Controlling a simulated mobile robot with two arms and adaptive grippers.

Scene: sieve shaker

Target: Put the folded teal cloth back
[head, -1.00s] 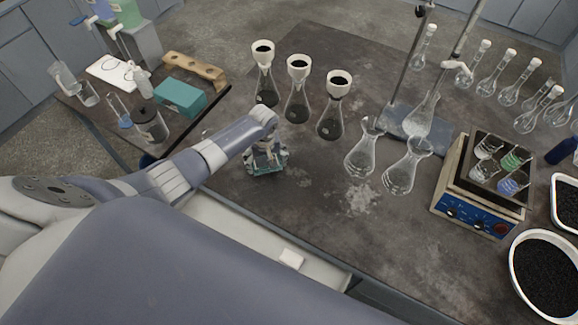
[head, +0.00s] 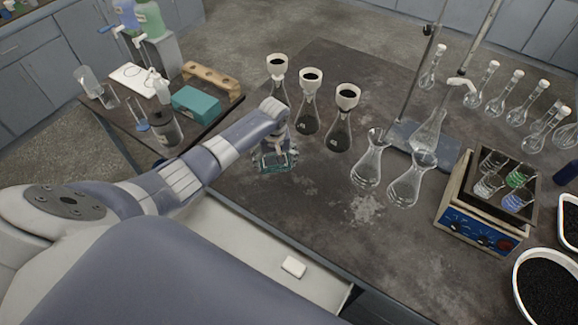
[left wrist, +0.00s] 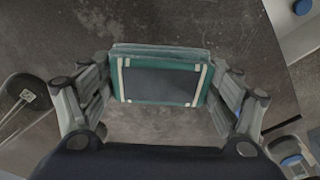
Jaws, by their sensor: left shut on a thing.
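The folded teal cloth (head: 276,162) is at my left gripper (head: 279,155), over the dark bench in front of the funnel-topped flasks. In the left wrist view, the cloth (left wrist: 163,55) is a flat teal block with cream stripes and a dark grey middle. It sits between the two fingers of my left gripper (left wrist: 160,82), which is shut on it. I cannot tell whether its underside touches the bench. My right gripper is not in view.
Several funnel-topped flasks (head: 309,118) stand behind the gripper, with empty glass flasks (head: 409,185) to the right. An open drawer (head: 240,245) with a white block (head: 293,267) lies in front. A side table at left carries a teal box (head: 196,104) and a wooden rack (head: 212,80).

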